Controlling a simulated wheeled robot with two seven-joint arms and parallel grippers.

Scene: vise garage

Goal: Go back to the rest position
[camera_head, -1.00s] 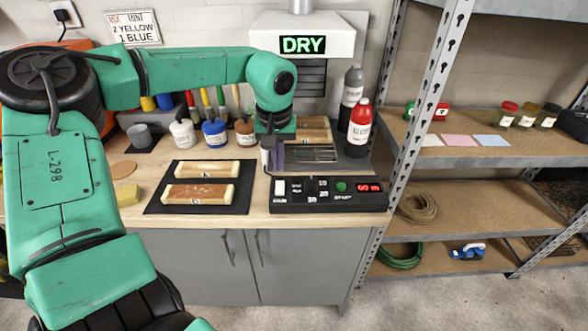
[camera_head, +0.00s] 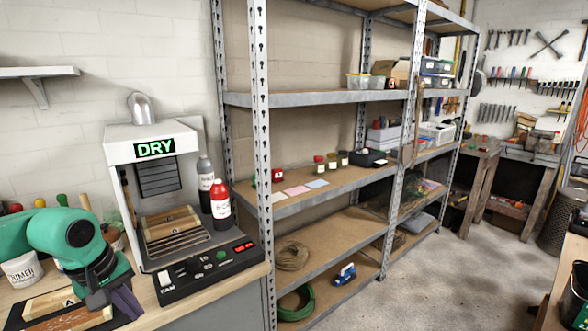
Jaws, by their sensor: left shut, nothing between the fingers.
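My left gripper (camera_head: 124,301) is at the lower left, pointing down beside the control box (camera_head: 210,274). Its dark fingers are shut and nothing shows between them. My green left arm comes in from the left edge and covers part of the workbench. My right gripper is out of view.
A drying station (camera_head: 153,190) with a lit DRY sign holds a wooden piece (camera_head: 172,224) over its rack. A red bottle (camera_head: 221,203) and grey bottle (camera_head: 205,188) stand beside it. A wooden block marked A (camera_head: 50,303) lies lower left. Metal shelving (camera_head: 262,120) stands right; floor (camera_head: 440,280) is open.

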